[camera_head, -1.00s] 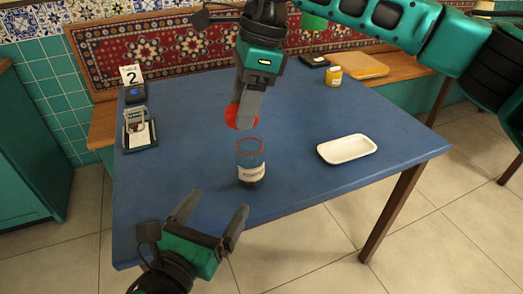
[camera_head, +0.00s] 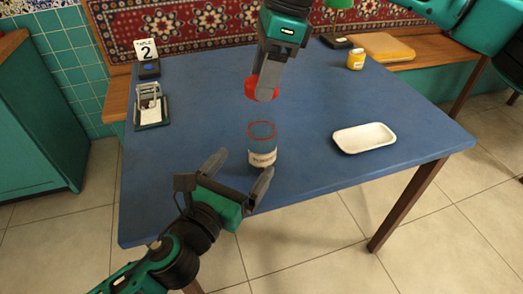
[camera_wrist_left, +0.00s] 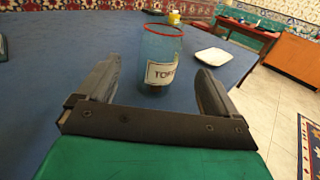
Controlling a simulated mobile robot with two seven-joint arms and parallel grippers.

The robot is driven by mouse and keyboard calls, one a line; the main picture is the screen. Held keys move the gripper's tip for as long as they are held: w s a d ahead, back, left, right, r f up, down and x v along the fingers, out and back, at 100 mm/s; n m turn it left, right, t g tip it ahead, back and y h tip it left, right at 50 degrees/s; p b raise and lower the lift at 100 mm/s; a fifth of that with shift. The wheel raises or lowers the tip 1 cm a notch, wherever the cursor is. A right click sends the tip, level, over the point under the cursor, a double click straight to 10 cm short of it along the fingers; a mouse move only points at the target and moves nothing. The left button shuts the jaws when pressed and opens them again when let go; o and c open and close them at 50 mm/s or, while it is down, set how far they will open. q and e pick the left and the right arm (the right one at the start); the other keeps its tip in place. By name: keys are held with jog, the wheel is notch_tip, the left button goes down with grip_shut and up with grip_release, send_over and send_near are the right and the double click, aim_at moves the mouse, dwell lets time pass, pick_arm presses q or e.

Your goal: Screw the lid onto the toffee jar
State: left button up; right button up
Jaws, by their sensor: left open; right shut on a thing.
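The toffee jar (camera_head: 262,150) stands upright on the blue table, clear with a red rim and a white label. It also shows in the left wrist view (camera_wrist_left: 161,55), ahead of and between the fingers. The red lid (camera_head: 258,88) is held by my right gripper (camera_head: 266,94) above the jar, apart from its rim. The fingers hide part of the lid. My left gripper (camera_head: 243,170) is open and empty, low at the front edge of the table, just short of the jar. Its fingers also show in the left wrist view (camera_wrist_left: 156,90).
A white dish (camera_head: 364,138) lies right of the jar. A yellow jar (camera_head: 356,59) stands at the back right. A number card (camera_head: 147,50) and a small stand (camera_head: 150,105) are at the left. The table (camera_head: 200,130) around the toffee jar is clear.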

aim_at(262, 141)
pick_arm(q)
jog(key=x, duration=0.9)
jog(key=c, duration=1.5)
pick_arm(e)
jog(key=shift+f, duration=2.5)
